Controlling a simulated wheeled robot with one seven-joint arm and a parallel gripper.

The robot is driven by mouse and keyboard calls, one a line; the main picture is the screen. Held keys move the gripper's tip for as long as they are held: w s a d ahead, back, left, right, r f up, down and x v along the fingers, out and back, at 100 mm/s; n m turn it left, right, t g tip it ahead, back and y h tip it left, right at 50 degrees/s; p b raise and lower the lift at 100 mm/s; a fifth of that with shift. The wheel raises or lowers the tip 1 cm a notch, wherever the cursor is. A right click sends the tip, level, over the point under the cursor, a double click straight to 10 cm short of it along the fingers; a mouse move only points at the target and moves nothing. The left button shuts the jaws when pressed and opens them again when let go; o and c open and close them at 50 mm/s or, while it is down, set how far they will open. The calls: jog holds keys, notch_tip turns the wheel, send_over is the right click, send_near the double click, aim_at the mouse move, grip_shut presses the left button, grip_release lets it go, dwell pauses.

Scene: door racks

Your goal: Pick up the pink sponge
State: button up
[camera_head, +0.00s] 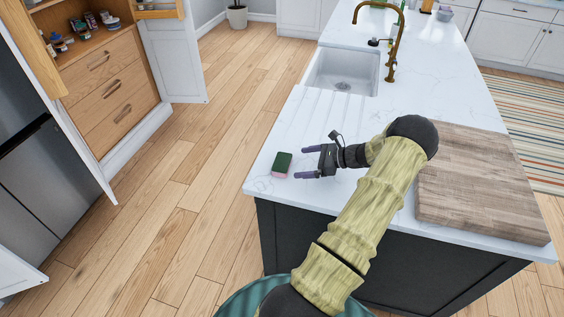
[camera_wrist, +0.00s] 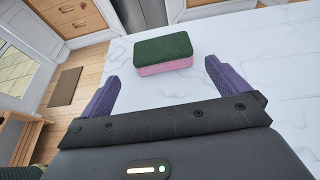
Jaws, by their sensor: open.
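The pink sponge (camera_head: 280,174) lies on the white countertop near its left front corner, with a dark green layer on top of the pink one. In the wrist view the sponge (camera_wrist: 165,69) lies ahead of my gripper, with its pink side showing below the green top. My gripper (camera_head: 303,162) is open and empty, its two purple fingertips pointing left toward the sponge. In the wrist view the fingers (camera_wrist: 172,84) are spread wide, and the sponge is just beyond the tips, apart from them.
A wooden cutting board (camera_head: 470,185) lies on the countertop (camera_head: 312,205) to the right of my arm. A sink (camera_head: 343,72) with a brass faucet (camera_head: 396,45) is further back. The counter's left edge drops off close to the sponge. Open cabinet doors stand at the left.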

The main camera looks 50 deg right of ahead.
aim_at(284, 162)
jog(key=x, duration=0.2)
jog(key=shift+w+a+p, duration=0.2)
jog(key=shift+w+p, duration=0.15)
jog(key=shift+w, duration=0.05)
jog(key=shift+w+a+f, duration=0.15)
jog(key=shift+w+f, duration=0.15)
jog(key=shift+w+a, duration=0.1)
jog(key=shift+w, duration=0.1)
jog(key=p+x, duration=0.3)
jog(key=x, duration=0.1)
jog(key=shift+w+r, duration=0.3)
jog(key=shift+w+a+f, duration=0.1)
jog(key=shift+w+f, duration=0.05)
jog(key=shift+w, duration=0.05)
jog(key=c, duration=0.8)
